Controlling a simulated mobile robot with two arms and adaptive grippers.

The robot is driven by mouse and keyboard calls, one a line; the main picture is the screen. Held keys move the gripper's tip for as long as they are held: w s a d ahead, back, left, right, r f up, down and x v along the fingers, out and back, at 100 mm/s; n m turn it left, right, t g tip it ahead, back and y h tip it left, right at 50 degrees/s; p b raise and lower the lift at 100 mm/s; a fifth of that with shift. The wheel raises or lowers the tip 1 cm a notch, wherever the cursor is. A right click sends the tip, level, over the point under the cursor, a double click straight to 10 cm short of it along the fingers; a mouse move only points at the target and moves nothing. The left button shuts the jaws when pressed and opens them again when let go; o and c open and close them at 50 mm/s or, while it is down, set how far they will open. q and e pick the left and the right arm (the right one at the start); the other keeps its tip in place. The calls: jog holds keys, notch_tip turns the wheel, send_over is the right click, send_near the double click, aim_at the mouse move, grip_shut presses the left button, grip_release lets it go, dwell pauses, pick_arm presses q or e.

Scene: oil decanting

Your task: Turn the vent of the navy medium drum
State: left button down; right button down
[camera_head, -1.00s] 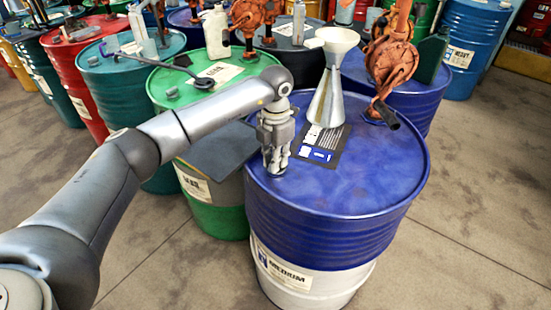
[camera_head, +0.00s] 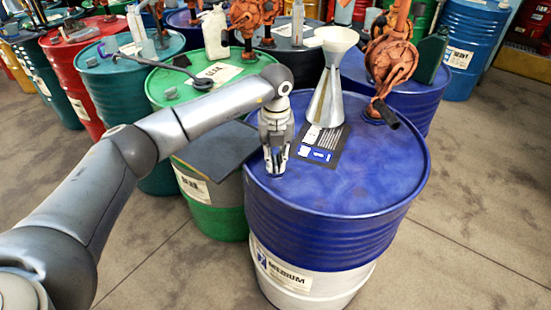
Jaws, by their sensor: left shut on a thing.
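The navy medium drum (camera_head: 350,215) stands at the centre right, with a white lower part and a "MEDIUM" label. My left gripper (camera_head: 275,169) points down at the left side of its top. It is shut on the vent, a small piece low on the lid that the fingers mostly hide. My right gripper is not in view.
A metal funnel (camera_head: 328,95) stands on the navy drum's lid beside a dark label card (camera_head: 320,150). An orange hand pump (camera_head: 390,62) rises at the lid's back edge. A green drum (camera_head: 217,215) stands close on the left. The floor at right is clear.

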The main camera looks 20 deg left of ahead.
aim_at(276, 160)
pick_arm(q)
jog(key=n, duration=0.6)
jog(key=shift+w, duration=0.1)
jog(key=shift+n, duration=0.3)
dwell(0.3)
jog(key=c, duration=1.4)
grip_release()
jog(key=shift+c, duration=0.2)
jog(key=shift+r, duration=0.15)
notch_tip(276, 160, up, 12)
